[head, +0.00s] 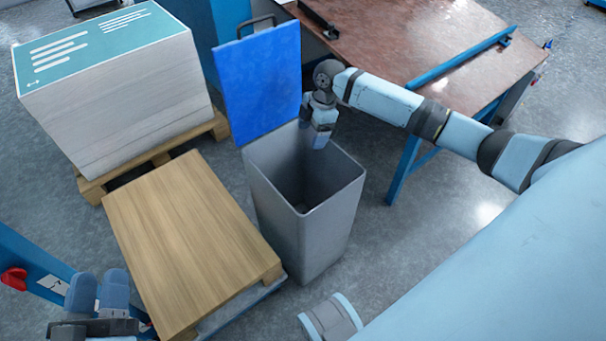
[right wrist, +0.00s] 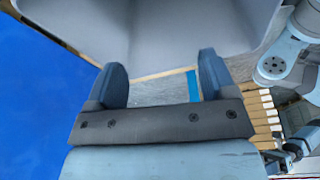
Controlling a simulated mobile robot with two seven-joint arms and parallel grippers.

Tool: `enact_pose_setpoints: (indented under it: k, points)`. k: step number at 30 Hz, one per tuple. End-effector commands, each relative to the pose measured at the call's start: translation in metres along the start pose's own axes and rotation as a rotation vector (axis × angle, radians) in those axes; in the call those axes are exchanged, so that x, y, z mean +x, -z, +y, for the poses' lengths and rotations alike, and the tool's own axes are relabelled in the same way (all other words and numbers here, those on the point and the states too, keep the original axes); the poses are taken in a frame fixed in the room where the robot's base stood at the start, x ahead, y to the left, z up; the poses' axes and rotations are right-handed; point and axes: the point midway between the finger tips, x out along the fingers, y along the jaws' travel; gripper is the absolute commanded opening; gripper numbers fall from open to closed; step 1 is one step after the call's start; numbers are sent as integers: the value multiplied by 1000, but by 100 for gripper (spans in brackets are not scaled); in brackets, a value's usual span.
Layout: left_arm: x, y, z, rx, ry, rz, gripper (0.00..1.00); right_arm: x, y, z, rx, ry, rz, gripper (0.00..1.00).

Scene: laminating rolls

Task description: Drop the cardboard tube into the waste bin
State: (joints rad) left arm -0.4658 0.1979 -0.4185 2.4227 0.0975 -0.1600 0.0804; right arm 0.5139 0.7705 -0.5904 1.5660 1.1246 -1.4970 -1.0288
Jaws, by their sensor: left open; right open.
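The grey waste bin (head: 345,205) stands upright in the middle of the head view, with its blue lid (head: 262,80) raised at the back. My right gripper (head: 321,138) hangs over the back part of the bin's opening. In the right wrist view its two fingers (right wrist: 160,80) are apart with nothing between them. The grey bin (right wrist: 190,25) and blue lid (right wrist: 35,95) show around them. My left gripper (head: 98,290) is open and empty at the lower left, near the wooden board. I see no cardboard tube; the bin's inside is dark and its bottom cannot be made out well.
A wooden-topped pallet (head: 185,235) stands left of the bin. A tall paper stack (head: 130,95) sits on another pallet behind it. A brown-topped table (head: 440,40) with blue legs is at the back right. Grey floor (head: 420,220) is clear right of the bin.

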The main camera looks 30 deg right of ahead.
Motion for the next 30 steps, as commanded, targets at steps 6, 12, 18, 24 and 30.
enact_pose_setpoints:
  k: [6, 12, 18, 24, 30]
  points:
    - [-5, -20, -12, 20, 52, -128, 43, -50, 0, 0, -1, -2, -1, 78]
    - [-10, -33, -19, 31, 77, -194, 43, -70, 0, 0, -1, 0, 0, 78]
    - [-11, -37, -21, 33, 82, -210, 43, -73, 0, 0, -1, 1, 0, 78]
    - [-11, -37, -21, 32, 82, -210, 43, -73, 0, 0, 0, 1, 0, 78]
    - [-11, -36, -21, 33, 81, -207, 43, -67, 4, -3, 3, -4, 4, 78]
